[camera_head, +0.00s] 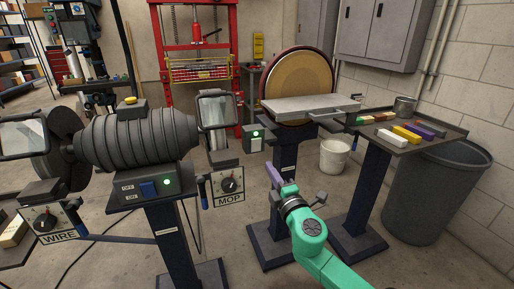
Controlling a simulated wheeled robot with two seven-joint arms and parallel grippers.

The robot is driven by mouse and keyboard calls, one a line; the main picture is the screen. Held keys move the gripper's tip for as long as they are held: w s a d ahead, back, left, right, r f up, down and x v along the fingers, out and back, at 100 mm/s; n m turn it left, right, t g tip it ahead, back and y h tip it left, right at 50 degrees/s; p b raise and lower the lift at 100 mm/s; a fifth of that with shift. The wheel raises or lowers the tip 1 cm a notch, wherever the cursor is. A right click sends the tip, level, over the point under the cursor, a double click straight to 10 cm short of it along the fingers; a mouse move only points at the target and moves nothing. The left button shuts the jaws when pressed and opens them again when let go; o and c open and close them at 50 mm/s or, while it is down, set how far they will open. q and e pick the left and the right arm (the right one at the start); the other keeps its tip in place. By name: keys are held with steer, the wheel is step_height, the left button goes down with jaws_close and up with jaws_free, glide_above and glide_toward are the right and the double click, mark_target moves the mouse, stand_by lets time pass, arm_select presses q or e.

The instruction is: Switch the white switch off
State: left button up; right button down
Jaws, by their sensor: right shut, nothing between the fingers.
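A small dark switch box (246,139) sits at the left of the disc sander (299,88). It has a lit green lamp and a small pale patch below it, which looks like the white switch (256,145); its position is too small to tell. My right gripper (269,168), on a teal arm from the bottom right, is shut and empty. In the picture it is just below and to the right of the box, apart from it. My left gripper is not in view.
A polishing machine (135,140) with a blue switch (148,189) and lit green lamp stands at the left. A side tray (440,135) with coloured bars, a grey bin (424,195) and a white bucket (334,156) are at the right. The sander's pedestal (284,170) stands behind my gripper.

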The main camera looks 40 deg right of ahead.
mark_target(254, 143)
steer(key=x, duration=1.1)
steer(key=shift+w+d+p, duration=0.1)
steer(key=shift+w+p, duration=0.05)
steer(key=shift+p, duration=0.25)
